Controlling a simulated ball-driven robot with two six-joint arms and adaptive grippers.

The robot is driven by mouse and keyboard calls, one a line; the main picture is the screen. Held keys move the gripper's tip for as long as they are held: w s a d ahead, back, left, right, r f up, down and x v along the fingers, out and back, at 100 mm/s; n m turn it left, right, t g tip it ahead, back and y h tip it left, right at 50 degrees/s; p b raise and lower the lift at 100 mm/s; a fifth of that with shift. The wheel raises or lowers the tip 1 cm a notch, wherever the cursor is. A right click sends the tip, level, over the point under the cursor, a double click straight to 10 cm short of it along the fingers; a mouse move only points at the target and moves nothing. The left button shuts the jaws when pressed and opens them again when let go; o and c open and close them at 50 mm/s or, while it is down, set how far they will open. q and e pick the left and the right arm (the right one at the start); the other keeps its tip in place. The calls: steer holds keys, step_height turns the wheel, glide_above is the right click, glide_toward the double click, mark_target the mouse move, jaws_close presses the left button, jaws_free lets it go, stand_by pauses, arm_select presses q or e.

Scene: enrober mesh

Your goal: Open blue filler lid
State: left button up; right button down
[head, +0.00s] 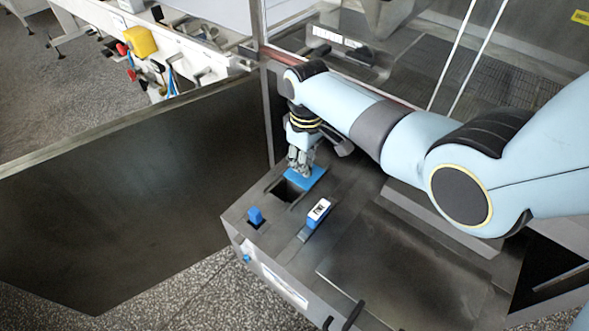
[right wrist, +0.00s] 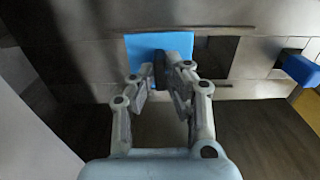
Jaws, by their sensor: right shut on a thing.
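The blue filler lid (head: 306,178) lies at the back edge of a dark square opening (head: 287,191) in the top of the grey machine, leaving much of the opening uncovered. In the right wrist view the lid (right wrist: 141,47) is a flat blue plate with a dark upright handle (right wrist: 160,72). My right gripper (head: 298,172) reaches down over the lid. In the right wrist view its fingertips (right wrist: 167,82) are closed on the handle. My left gripper is not in view.
A blue knob (head: 255,216) and a blue-and-white block (head: 318,211) stand on the machine top in front of the opening. A dark panel (head: 140,205) stands at left. A mesh belt (head: 480,80) lies behind the arm. The front right machine top (head: 400,265) is clear.

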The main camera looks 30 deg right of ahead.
steer(key=c, duration=1.4)
jaws_free()
steer(key=shift+o, duration=0.2)
step_height(320, 180, up, 12)
